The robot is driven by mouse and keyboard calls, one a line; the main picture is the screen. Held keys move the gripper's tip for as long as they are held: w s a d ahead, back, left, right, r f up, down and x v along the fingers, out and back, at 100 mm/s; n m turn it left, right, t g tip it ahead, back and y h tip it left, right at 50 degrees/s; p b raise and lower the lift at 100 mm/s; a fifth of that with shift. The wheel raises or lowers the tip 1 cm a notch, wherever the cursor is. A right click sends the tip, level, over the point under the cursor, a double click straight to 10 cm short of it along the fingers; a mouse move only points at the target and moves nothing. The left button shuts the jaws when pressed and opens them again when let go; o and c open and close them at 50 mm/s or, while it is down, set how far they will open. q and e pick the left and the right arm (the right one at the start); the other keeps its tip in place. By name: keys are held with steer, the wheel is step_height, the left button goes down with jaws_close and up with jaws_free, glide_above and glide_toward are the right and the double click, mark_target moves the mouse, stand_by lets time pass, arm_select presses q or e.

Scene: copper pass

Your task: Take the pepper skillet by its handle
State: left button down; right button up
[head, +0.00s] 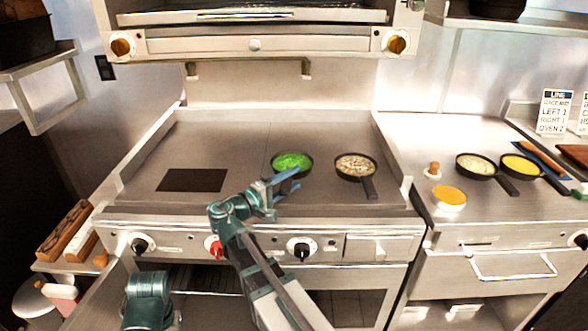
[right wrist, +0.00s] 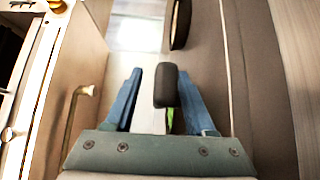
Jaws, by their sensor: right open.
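The pepper skillet (head: 293,161), a small dark pan with chopped green filling, stands on the griddle (head: 225,140). Its handle points toward me and is partly hidden by my right gripper (head: 291,182) in the head view. In the right wrist view the dark handle (right wrist: 166,86) lies between the two blue fingers (right wrist: 158,103), closer to the right one, with a bit of green showing beyond. My right gripper is open around the handle; I cannot tell whether a finger touches it. My left gripper's fingers do not show.
A second skillet (head: 356,166) with pale chopped filling stands just right of the pepper skillet. A dark square plate (head: 192,180) lies on the griddle's left. On the right counter are two more skillets, an orange-filled bowl (head: 449,197) and a small shaker (head: 433,171).

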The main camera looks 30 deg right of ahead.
steer(key=shift+w+d+f, duration=0.1)
steer(key=shift+w+d, duration=0.1)
steer(key=shift+d, duration=0.2)
steer(key=shift+w+a, duration=0.1)
steer(key=shift+w, duration=0.05)
steer(key=shift+c, duration=0.2)
steer(key=shift+w+a, duration=0.1)
steer(key=shift+w, duration=0.05)
jaws_close()
stand_by(0.7)
